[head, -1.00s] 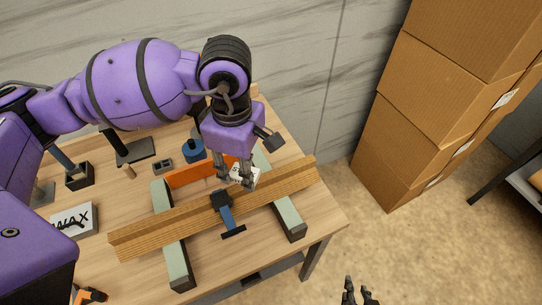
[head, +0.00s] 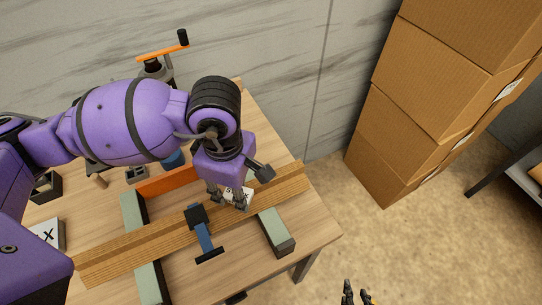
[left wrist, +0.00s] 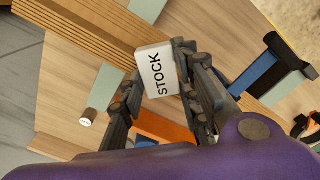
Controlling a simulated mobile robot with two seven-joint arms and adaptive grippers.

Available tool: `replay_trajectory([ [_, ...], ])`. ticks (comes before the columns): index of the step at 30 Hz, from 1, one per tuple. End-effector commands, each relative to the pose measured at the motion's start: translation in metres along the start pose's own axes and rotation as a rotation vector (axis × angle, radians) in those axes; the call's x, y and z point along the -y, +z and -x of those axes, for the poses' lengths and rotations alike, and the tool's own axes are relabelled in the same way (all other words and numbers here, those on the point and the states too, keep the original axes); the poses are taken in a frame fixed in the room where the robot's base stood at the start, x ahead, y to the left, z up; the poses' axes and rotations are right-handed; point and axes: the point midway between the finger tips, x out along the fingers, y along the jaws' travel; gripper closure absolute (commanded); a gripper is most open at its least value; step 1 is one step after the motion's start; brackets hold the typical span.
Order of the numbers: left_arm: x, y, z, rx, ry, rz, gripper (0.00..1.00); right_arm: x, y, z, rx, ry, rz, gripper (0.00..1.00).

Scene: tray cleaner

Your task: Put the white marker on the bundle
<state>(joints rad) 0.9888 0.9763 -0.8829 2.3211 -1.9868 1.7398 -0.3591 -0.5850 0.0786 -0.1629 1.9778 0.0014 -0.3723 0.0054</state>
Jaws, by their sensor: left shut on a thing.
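The white marker is a small white block lettered STOCK (left wrist: 157,72). It also shows in the head view (head: 246,193). My left gripper (head: 231,199) is shut on it, with one finger on each side in the left wrist view. The bundle of long wooden strips (head: 276,187) lies across pale green supports on the table. The marker overlaps the bundle's far edge in the head view, to the right of the blue clamp (head: 204,236). I cannot tell whether they touch. My right gripper (head: 356,293) is at the bottom edge, empty, with its fingers apart.
An orange bar (head: 168,181) stands behind the bundle. A green support (head: 273,228) sticks out in front of it on the right. A white WAX block (head: 47,234) is at the left. Cardboard boxes (head: 420,110) are stacked beyond the table on the right.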

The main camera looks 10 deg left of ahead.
Motion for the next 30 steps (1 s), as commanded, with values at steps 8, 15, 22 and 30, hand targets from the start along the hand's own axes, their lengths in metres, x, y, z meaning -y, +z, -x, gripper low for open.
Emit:
replay_trajectory([
  [8,0.0,0.0,-0.004,0.0,-0.002,0.001,0.51,0.001,0.007,-0.001,0.012,-0.003,0.003,0.72],
  [15,0.0,0.0,-0.004,0.0,-0.001,0.001,0.51,0.003,0.008,-0.001,0.014,-0.007,0.006,0.72],
  [22,-0.001,0.0,0.012,0.0,0.003,0.0,0.51,0.003,0.004,0.0,0.011,-0.009,0.007,0.72],
  [30,-0.002,0.0,0.069,0.0,0.006,0.0,0.51,0.003,0.003,0.001,0.01,-0.009,0.006,0.72],
])
